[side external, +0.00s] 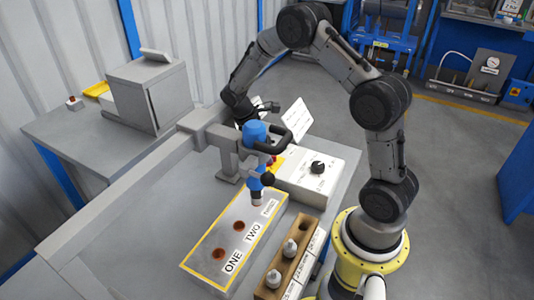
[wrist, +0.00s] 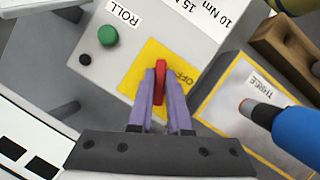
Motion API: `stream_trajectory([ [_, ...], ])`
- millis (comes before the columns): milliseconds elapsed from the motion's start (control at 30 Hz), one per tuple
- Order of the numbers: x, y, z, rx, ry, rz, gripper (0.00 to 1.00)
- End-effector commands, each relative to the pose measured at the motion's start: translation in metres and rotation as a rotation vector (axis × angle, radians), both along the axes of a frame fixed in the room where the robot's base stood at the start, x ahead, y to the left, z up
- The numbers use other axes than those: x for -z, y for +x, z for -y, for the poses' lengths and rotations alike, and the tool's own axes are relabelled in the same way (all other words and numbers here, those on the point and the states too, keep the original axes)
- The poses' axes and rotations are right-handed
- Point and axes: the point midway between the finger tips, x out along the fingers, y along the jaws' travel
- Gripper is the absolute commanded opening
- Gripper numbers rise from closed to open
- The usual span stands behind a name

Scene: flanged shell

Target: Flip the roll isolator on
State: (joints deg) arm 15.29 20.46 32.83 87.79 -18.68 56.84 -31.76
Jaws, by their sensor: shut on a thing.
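The roll isolator's red lever (wrist: 160,88) stands on a yellow plate (wrist: 138,72) on the face of a light control box (wrist: 98,68). An "OFF" label shows beside the lever, and "ROLL" is printed above a green button (wrist: 108,36). My gripper (wrist: 160,72) has its two purple fingers shut on the red lever, one on each side. The lever lies roughly along the fingers. In the side external view the control box (side external: 320,172) shows, with only a bit of the yellow and red isolator (side external: 277,162) visible behind the blue tool and its handle.
A blue tool (side external: 254,135) on a grey arm hangs close by, its tip over a yellow-edged plate (side external: 217,270) with holes labelled ONE, TWO and THREE. A wooden block (side external: 267,292) holds several small grey parts. A grey cabinet (side external: 150,92) stands behind.

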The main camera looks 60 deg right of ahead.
Motion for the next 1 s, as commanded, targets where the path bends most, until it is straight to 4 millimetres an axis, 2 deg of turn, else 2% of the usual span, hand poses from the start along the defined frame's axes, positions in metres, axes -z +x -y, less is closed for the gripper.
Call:
stream_trajectory([
  [67,-0.001,0.001,0.0,-0.002,0.0,0.002,0.0],
  [100,-0.001,0.001,0.0,-0.002,0.0,0.002,0.21],
  [233,-0.001,0.001,0.0,-0.003,0.0,0.002,0.45],
  [633,-0.006,0.003,-0.001,-0.003,-0.001,0.003,0.46],
  [800,-0.03,0.012,-0.006,-0.004,-0.002,0.007,0.46],
  [1000,-0.068,0.012,-0.006,-0.003,-0.001,0.006,0.46],
])
